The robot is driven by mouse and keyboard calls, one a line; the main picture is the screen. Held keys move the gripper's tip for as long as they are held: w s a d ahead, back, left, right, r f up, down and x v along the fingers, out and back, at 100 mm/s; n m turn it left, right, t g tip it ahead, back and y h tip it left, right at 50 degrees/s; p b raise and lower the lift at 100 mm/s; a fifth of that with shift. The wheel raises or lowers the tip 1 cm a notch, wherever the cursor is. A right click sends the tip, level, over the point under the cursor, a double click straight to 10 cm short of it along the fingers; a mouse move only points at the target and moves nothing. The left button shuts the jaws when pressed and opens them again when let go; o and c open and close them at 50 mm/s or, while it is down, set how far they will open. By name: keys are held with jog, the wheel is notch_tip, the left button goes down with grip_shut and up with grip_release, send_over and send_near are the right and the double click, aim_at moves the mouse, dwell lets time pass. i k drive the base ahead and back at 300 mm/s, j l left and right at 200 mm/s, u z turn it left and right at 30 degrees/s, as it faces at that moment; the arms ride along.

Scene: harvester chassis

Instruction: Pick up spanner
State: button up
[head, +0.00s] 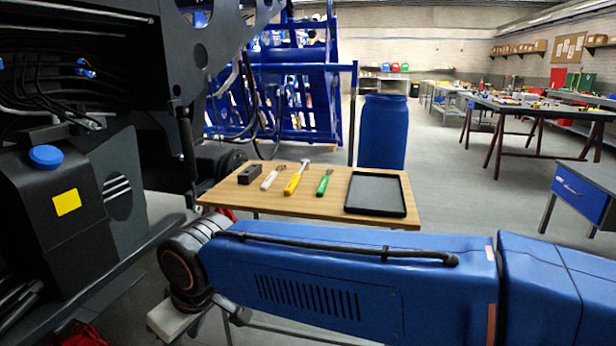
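Several tools lie in a row on a small wooden table (222,196) beyond my blue arm. They are a tool with a pale handle (270,179), a yellow-handled hammer (295,180) and a green-handled tool (324,183). The pale-handled and green-handled tools have small metal ends; at this size I cannot tell which of them is the spanner. My arm crosses the foreground below the table, and its dark joint is at lower left. My gripper's fingers do not show, so I cannot see whether they are open or shut. The tools lie apart from my arm.
A dark block (250,174) sits left of the tools and an empty black tray (376,206) right of them. The dark machine chassis (85,200) stands close on the left. A blue barrel (383,130) stands behind the table. Open floor lies to the right.

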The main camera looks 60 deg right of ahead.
aim_at(271, 179)
jog(key=z, duration=1.5)
jog(key=u, duration=0.5)
jog(key=j+u, duration=0.1)
jog(key=u, duration=1.35)
jog(key=i+u, duration=0.1)
jog(key=u, duration=0.35)
jog(key=z, duration=0.5)
jog(key=l+z, duration=0.1)
jog(key=z, duration=1.4)
jog(key=i+z, duration=0.1)
jog(key=z, duration=0.4)
jog(key=i+l+u, duration=0.2)
jog(key=k+j, duration=0.1)
